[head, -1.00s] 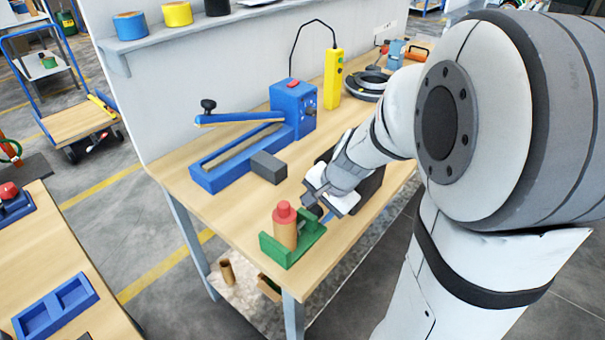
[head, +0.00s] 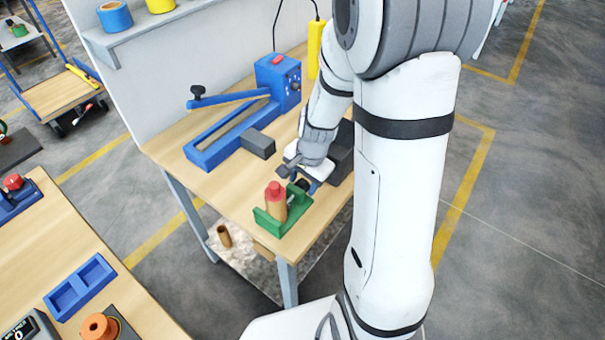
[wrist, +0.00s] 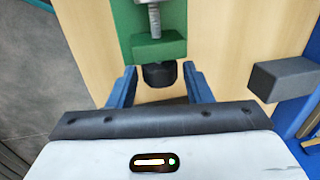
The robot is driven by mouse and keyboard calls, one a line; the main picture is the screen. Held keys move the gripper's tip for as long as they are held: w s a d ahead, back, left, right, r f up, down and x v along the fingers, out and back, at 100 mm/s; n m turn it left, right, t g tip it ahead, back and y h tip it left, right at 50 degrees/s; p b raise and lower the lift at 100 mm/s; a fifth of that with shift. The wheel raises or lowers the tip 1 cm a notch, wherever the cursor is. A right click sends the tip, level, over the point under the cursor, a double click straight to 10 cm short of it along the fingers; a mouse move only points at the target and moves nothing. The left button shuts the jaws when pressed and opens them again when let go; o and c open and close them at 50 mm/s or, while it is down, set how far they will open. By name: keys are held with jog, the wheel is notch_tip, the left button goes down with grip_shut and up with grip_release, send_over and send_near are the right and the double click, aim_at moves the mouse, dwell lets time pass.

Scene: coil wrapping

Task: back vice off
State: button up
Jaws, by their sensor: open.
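The green vice (head: 296,207) stands at the front corner of the workbench. A tan cylinder with a red top (head: 275,197) stands upright in it. In the wrist view, the vice's green end block (wrist: 159,48) has a grey threaded screw (wrist: 155,18) beyond it and a black knob (wrist: 160,75) on the near side. My gripper (wrist: 160,78) is open, with a blue finger on each side of the knob and a visible gap at both sides. In the head view, my gripper (head: 303,178) is just behind the vice, and its fingertips are partly hidden.
A dark grey block (head: 257,143) lies on the bench (head: 222,187) beside a blue sealer with a long arm (head: 225,137). A black box (head: 342,155) is close beside my wrist. A yellow pendant (head: 315,48) stands farther back. The bench is clear left of the vice.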

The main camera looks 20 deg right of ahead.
jog(key=p, duration=0.2)
jog(key=shift+r+g+p, duration=0.3)
jog(key=shift+r+p, duration=0.1)
jog(key=h+p, duration=0.1)
jog(key=p, duration=0.1)
jog(key=shift+w+a+g+p, duration=0.15)
jog(key=shift+g+p, duration=0.25)
jog(key=shift+w+f+g+p, duration=0.1)
jog(key=shift+f+g+p, duration=0.25)
jog(key=shift+p, duration=0.2)
jog(key=shift+w+a+f+g+h+p, duration=0.1)
jog(key=shift+w+g+h+p, duration=0.1)
jog(key=shift+g+h, duration=0.25)
jog(key=shift+w+a+f+g+h+p, duration=0.1)
jog(key=shift+g+h+p, duration=0.1)
jog(key=shift+g+h, duration=0.65)
jog(key=shift+g, duration=0.05)
jog(key=shift+b, duration=0.3)
